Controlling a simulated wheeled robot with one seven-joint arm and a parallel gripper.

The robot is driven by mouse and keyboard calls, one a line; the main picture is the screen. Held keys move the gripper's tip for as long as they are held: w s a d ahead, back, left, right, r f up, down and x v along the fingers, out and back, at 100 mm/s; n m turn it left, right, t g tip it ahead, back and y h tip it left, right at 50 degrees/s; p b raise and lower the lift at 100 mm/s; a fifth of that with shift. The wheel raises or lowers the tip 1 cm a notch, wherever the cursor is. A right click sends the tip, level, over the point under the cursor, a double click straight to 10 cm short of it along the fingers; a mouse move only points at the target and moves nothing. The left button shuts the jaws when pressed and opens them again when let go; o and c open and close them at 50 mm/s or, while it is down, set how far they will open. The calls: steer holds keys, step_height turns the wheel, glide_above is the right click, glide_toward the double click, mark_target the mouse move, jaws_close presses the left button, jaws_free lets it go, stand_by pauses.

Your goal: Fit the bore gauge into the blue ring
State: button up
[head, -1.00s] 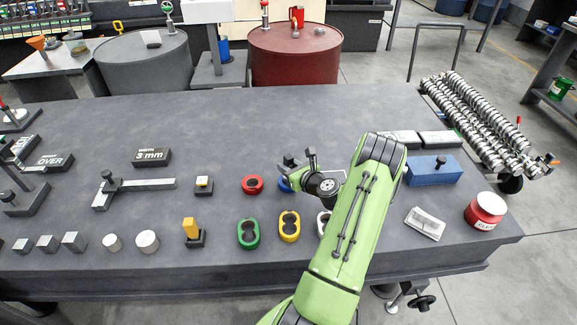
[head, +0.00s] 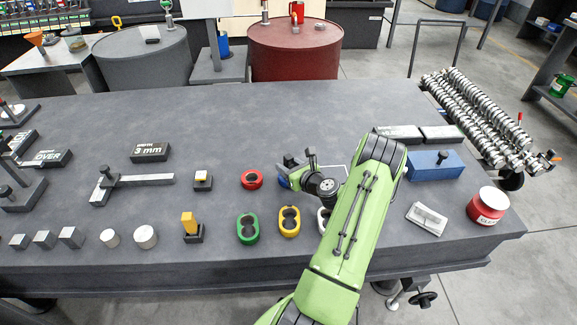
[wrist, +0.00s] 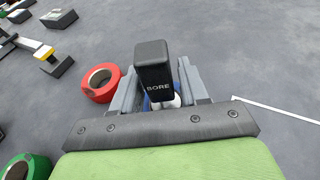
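The bore gauge (wrist: 153,72), a black block handle marked BORE with a pale lower part, stands between the fingers of my gripper (wrist: 158,88) in the wrist view. A narrow gap shows beside the right finger; whether the fingers press on the handle is unclear. The blue ring (head: 283,182) lies on the bench, mostly hidden behind my gripper (head: 302,165) in the head view. In the wrist view blue shows around the gauge's pale lower part, so the gauge is at or over the ring. How deep it sits cannot be seen.
A red ring (head: 252,179) lies just left of the blue one. A blue block (head: 434,166) and a red jar (head: 487,205) are at the right. The bench's back middle is clear.

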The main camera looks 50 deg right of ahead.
steer(key=shift+o, duration=1.4)
steer(key=p+v, duration=0.2)
steer(key=v, duration=1.3)
steer(key=shift+s+r, duration=0.15)
steer(key=shift+s, duration=0.2)
steer(key=shift+a, duration=0.1)
